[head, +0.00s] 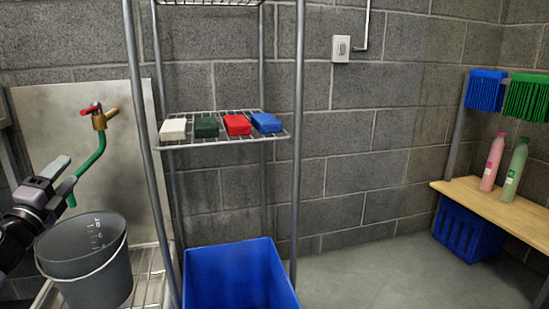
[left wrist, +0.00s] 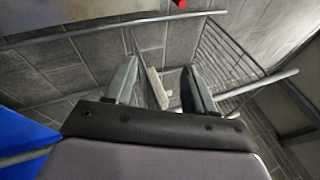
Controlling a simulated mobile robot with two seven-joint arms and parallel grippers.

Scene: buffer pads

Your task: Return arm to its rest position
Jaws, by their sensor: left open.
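My left gripper (head: 70,171) comes in from the left in the head view, above the grey bucket and left of the wire shelf. Its two fingers (left wrist: 160,75) stand apart in the left wrist view. A pale bar shows between them there; I cannot tell what it is or that they touch it. On the wire shelf (head: 213,146) lie four pads in a row: white (head: 173,129), dark green (head: 207,126), red (head: 237,125) and blue (head: 267,123). The gripper is apart from them. My right gripper is not in view.
A grey bucket (head: 58,259) stands under a tap (head: 98,118) with a green hose (head: 93,165), close to my left gripper. A blue bin (head: 235,270) is below the shelf. Bottles and brushes are at the wooden bench (head: 500,202) on the right. The floor between is clear.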

